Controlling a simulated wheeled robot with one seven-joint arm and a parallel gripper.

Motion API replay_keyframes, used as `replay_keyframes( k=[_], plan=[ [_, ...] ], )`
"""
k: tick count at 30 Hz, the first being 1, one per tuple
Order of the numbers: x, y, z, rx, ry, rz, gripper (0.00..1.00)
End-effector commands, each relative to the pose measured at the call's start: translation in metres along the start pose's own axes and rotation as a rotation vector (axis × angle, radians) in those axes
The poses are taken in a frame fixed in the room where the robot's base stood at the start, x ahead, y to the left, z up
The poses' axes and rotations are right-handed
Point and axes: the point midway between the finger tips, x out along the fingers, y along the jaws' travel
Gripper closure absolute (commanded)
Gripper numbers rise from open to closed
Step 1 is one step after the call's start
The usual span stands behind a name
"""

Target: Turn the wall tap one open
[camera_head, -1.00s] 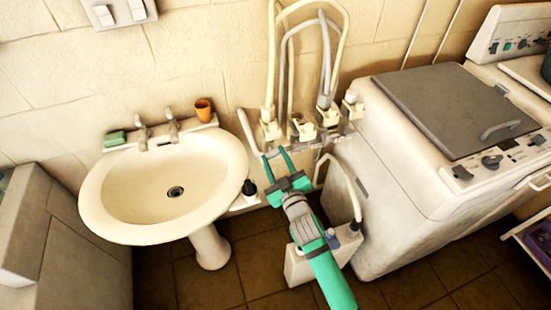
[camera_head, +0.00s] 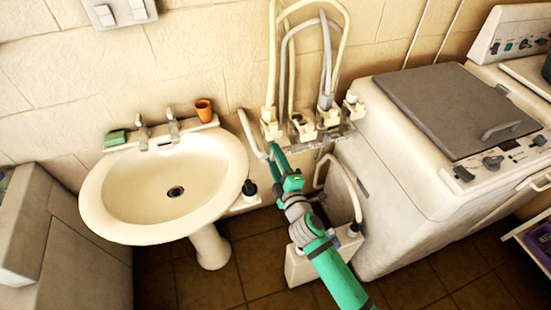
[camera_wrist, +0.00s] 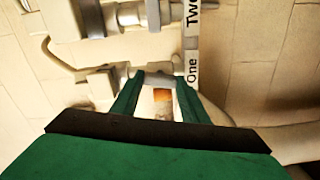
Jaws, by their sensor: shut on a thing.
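Wall tap one is the leftmost cream fitting (camera_head: 270,130) in the row of taps on the wall, right of the basin. In the wrist view its cream body (camera_wrist: 102,83) is beside a strip label reading "One" (camera_wrist: 193,70). My gripper (camera_head: 274,149) reaches up to it from below. In the wrist view my gripper (camera_wrist: 160,82) has its two green fingers on either side of a small grey metal part at this tap, shut on it. I take this part to be the tap's handle, mostly hidden by the fingers. How far it is turned cannot be told.
Wall tap two (camera_wrist: 125,18) is close beside tap one, and hoses (camera_head: 284,60) rise from the row. The white basin (camera_head: 120,225) stands left, the washing machine (camera_head: 400,200) right. A white container (camera_head: 296,265) stands on the floor under my arm.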

Motion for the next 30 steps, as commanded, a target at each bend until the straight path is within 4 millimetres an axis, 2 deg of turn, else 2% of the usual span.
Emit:
replay_keyframes(
  k=[12,30],
  plan=[
    [-0.0001,0.0004,-0.0003,-0.216,0.001,0.002,0.82],
    [-0.0004,-0.0004,0.0006,-0.254,-0.001,0.0,0.82]
  ],
)
